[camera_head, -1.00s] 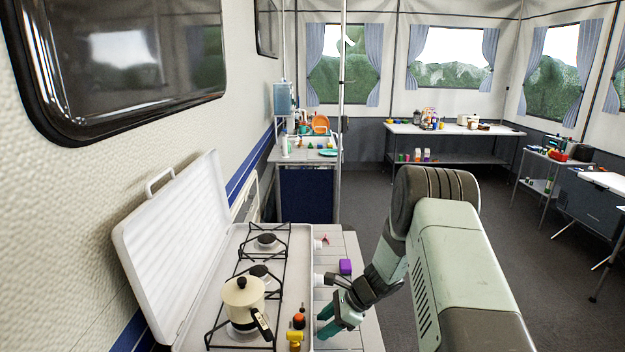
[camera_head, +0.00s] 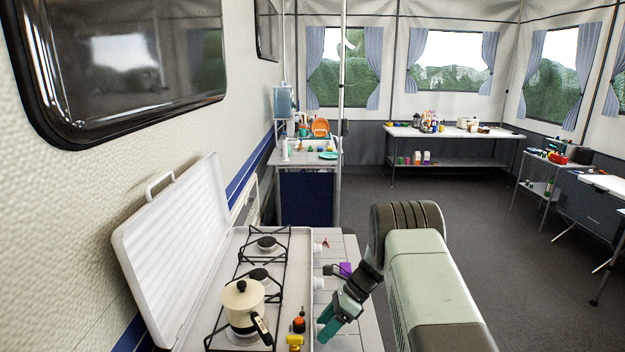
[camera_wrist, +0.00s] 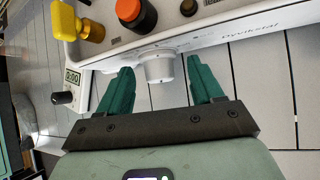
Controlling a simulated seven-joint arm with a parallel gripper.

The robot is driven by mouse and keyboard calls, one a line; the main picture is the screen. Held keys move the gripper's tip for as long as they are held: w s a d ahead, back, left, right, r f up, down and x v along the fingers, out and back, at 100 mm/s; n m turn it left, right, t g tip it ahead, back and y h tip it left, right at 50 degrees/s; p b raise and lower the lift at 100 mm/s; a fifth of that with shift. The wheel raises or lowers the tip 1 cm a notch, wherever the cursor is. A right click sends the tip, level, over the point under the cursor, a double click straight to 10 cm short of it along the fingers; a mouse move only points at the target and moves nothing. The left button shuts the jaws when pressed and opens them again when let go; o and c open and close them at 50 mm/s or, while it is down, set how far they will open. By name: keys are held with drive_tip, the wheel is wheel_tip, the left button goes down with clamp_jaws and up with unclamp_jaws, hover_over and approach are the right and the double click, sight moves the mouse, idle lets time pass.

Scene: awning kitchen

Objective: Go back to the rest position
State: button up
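My gripper (camera_head: 331,326) is beside the front of the gas stove (camera_head: 301,262), over the tiled counter. Its two teal fingers are spread apart with nothing held. In the wrist view my gripper (camera_wrist: 160,68) has a white stove knob (camera_wrist: 159,66) showing between the fingertips; I cannot tell whether they touch it. A cream moka pot (camera_head: 243,310) with a dark handle stands on the near burner.
A yellow item (camera_head: 294,342) and an orange-topped item (camera_head: 299,324) are at the stove's front edge. The white stove lid (camera_head: 180,250) stands open.

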drive_tip(key=o, duration=0.6)
drive_tip(key=shift+c, duration=0.2)
drive_tip(key=a+v, duration=0.1)
drive_tip(key=v, duration=0.5)
drive_tip(key=shift+d+r, duration=0.25)
drive_tip(key=shift+r, duration=0.35)
drive_tip(key=shift+s, duration=0.1)
